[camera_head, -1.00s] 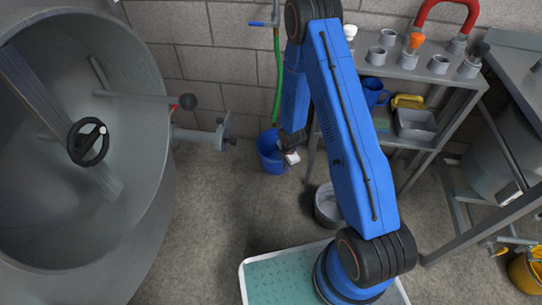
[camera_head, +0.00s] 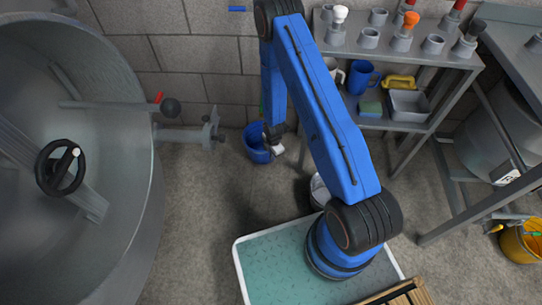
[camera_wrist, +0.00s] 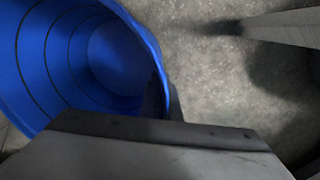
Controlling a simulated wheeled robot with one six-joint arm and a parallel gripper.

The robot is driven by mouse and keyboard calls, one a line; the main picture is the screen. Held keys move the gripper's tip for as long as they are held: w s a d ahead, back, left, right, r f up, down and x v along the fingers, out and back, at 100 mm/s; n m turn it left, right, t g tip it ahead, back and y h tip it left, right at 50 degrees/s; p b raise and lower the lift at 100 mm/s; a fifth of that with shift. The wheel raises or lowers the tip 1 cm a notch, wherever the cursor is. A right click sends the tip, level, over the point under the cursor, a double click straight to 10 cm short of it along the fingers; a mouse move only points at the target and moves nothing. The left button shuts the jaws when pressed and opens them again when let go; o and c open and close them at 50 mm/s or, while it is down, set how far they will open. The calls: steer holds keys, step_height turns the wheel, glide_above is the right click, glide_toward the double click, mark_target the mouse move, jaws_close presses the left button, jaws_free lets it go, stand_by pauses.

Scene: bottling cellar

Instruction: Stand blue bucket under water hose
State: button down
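The blue bucket (camera_head: 256,147) stands on the floor near the back wall; the wrist view shows its open mouth and ringed inside (camera_wrist: 110,55) at upper left. My gripper (camera_head: 275,147) is at the right side of the bucket's rim in the head view. In the wrist view a wide grey gripper part (camera_wrist: 150,150) covers the lower edge and overlaps the near rim. Whether the fingers are closed on the rim is hidden.
A grey shelf (camera_head: 385,125) with cups, a blue jug (camera_head: 362,77) and a tray stands to the right. A big steel vat (camera_head: 120,200) fills the left, its outlet pipe (camera_head: 190,135) reaching towards the bucket. A pale bucket (camera_head: 318,190) stands behind my arm. Floor between is clear.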

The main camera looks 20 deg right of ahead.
steer(key=shift+f, duration=0.1)
steer(key=c, duration=2.4)
jaws_free()
steer(key=shift+f, duration=0.1)
steer(key=shift+c, duration=0.2)
steer(key=o, duration=0.4)
steer(key=shift+o, duration=0.2)
step_height(320, 180, up, 12)
steer(key=s, duration=0.1)
steer(key=shift+s+d, duration=0.2)
